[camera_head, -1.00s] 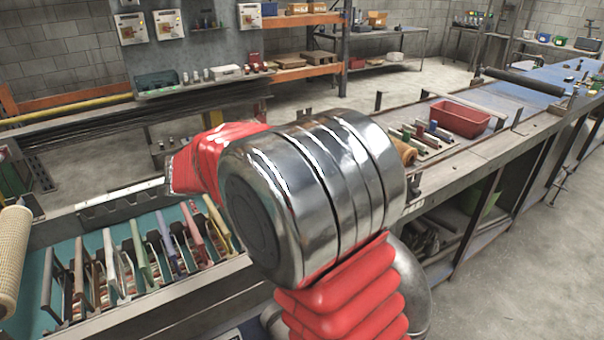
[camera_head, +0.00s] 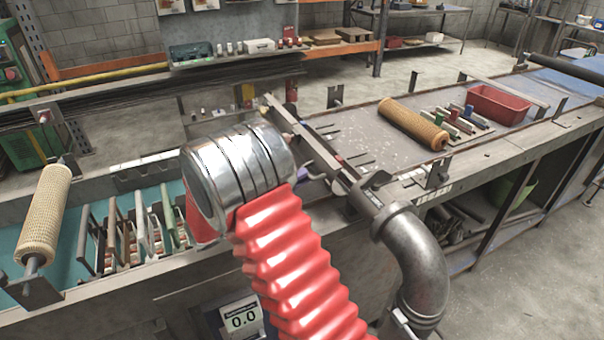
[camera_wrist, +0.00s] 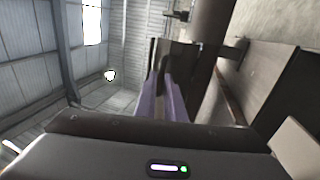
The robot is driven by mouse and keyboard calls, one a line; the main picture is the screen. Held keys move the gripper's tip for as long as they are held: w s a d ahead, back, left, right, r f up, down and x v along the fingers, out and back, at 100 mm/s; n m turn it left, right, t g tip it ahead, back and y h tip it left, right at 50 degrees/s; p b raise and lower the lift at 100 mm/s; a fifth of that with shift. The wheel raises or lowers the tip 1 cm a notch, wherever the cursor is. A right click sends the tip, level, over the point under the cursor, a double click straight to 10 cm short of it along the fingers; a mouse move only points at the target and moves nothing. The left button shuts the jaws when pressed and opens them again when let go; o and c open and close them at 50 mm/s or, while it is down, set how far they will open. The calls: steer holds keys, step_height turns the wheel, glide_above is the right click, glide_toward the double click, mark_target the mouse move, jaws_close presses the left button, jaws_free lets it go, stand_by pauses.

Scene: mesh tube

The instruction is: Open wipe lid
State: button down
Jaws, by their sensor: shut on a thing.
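The wipe is a long narrow grey bar (camera_head: 335,165) on the end of a bent steel pipe (camera_head: 425,260), lying across the bench. I cannot clearly tell its lid from its body. In the wrist view, my gripper (camera_wrist: 165,92) has its two purple fingers shut on the dark metal edge piece (camera_wrist: 174,54) that I take for the wipe lid. In the head view my metal wrist and red bellows hide most of the gripper; only a small purple part shows behind them, beside the bar. How far the lid stands open is hidden.
A mesh tube (camera_head: 412,122) lies on the bench beyond the wipe, next to small blocks and a red bin (camera_head: 498,104). The pipe is close on the right.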

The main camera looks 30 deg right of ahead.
steer(key=shift+f, duration=0.3)
steer(key=shift+s+h, duration=0.1)
steer(key=shift+h, duration=0.2)
steer(key=c, duration=1.8)
jaws_free()
steer(key=shift+c, duration=0.2)
steer(key=shift+a+r, duration=0.1)
steer(key=shift+r, duration=0.05)
step_height(320, 180, up, 10)
steer(key=shift+f, duration=0.2)
